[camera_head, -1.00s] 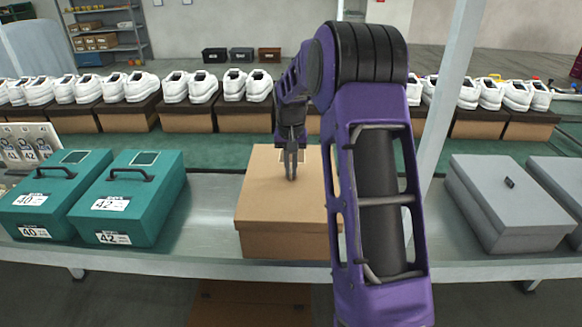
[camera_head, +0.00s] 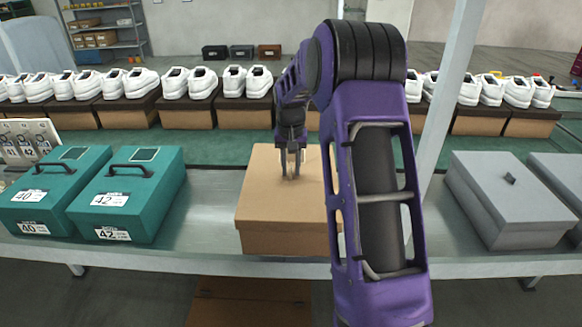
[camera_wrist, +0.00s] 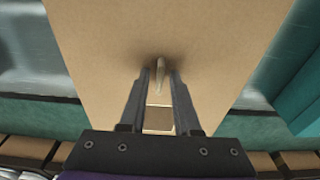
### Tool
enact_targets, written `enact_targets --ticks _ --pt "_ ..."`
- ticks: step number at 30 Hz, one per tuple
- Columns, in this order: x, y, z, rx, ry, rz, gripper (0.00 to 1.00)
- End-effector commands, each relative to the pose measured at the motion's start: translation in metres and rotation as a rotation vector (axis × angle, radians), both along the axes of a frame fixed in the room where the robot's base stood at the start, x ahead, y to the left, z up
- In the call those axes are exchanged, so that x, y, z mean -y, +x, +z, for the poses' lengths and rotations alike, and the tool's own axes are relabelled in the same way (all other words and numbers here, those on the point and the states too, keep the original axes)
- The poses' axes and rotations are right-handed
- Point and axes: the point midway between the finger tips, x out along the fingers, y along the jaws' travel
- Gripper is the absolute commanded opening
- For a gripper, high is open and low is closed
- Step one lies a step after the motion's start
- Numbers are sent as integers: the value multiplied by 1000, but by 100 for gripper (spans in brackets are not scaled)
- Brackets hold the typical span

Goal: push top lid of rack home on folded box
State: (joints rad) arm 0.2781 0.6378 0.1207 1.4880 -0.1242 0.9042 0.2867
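A plain brown cardboard box (camera_head: 286,246) stands on the grey metal bench. Its brown lid (camera_head: 262,195) lies on top; I cannot tell whether the lid is fully down. My gripper (camera_head: 290,176) points down over the rear part of the lid. In the wrist view my gripper (camera_wrist: 159,70) has its two fingers a little apart. A small pale upright tab (camera_wrist: 160,82) on the lid shows between the fingertips, with narrow gaps on both sides. A square patch on the lid is partly visible between the fingers. My arm hides the box's right side in the head view.
Two teal boxes (camera_head: 128,200) with handles stand left on the bench (camera_head: 205,205). Grey lidded boxes (camera_head: 510,195) stand right, beside a pale post (camera_head: 447,100). White shoes on brown boxes (camera_head: 185,115) line the back. Bare bench flanks the brown box.

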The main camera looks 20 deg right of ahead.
Motion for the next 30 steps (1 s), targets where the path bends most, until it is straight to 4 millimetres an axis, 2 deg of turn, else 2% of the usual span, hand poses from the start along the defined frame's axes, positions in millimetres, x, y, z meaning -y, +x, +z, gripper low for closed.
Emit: enact_targets --ticks 2,10,14,20,30 --pt "0 0 0 0 0 0 44" --pt "0 0 0 0 0 0 44" --pt "0 -1 9 1 0 0 44" --pt "-2 -4 48 5 -1 0 44" --pt "-6 -14 130 4 -1 -1 44"
